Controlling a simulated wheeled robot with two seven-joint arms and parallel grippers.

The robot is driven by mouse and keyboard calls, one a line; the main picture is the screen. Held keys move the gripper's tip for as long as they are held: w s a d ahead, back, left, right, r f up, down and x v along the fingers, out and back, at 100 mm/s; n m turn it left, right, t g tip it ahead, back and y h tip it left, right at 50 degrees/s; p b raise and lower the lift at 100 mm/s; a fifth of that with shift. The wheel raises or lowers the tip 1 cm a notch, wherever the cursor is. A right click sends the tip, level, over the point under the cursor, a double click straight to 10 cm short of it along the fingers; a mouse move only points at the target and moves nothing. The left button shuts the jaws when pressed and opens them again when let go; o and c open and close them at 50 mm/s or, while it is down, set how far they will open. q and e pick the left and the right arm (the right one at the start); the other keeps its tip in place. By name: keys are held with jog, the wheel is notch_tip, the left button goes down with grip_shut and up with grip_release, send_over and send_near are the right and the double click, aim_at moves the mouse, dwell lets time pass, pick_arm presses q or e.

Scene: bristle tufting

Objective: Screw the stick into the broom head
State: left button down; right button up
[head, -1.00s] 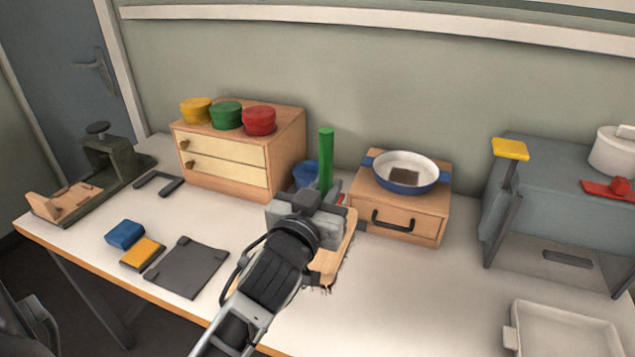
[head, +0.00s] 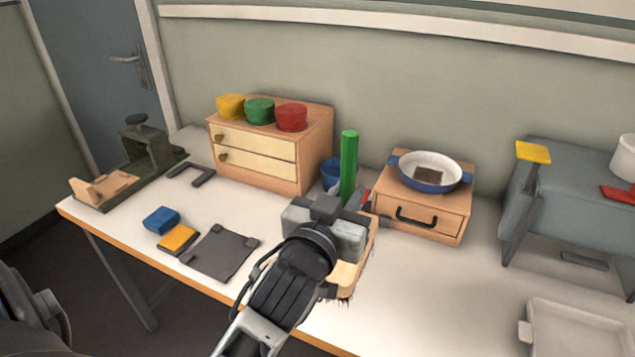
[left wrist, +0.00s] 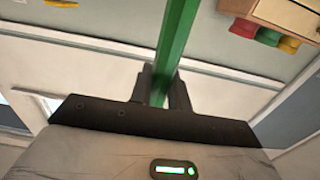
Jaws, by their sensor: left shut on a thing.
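The green stick (head: 348,165) stands nearly upright in the head view. My left gripper (head: 352,200) is shut on it, with the upper part rising above the fingers. In the left wrist view, the green stick (left wrist: 178,40) runs between the two dark fingers (left wrist: 163,88). The broom head (head: 347,277), a pale wooden block with dark bristles underneath, is partly hidden behind and below my left gripper. The stick's lower end is hidden, so I cannot tell whether it touches the broom head. My right gripper is not in view.
A drawer cabinet (head: 255,160) with yellow, green and red pots stands behind left. A blue cup (head: 331,172) is behind the stick. A wooden box (head: 425,210) carries a pan (head: 430,170). A dark plate (head: 221,254) lies left of the gripper. A white tray (head: 575,335) lies front right.

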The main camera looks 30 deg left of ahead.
aim_at(340, 271)
pick_arm(q)
jog(key=s+d+f+h, duration=0.1)
jog(key=s+f, duration=0.1)
jog(key=s+f+m, duration=0.1)
jog(key=s+f, duration=0.1)
jog(key=s+d+f+h, duration=0.1)
jog(key=f, duration=0.1)
jog(key=shift+s+d+f+m+h, duration=0.3)
jog(key=shift+s, duration=0.1)
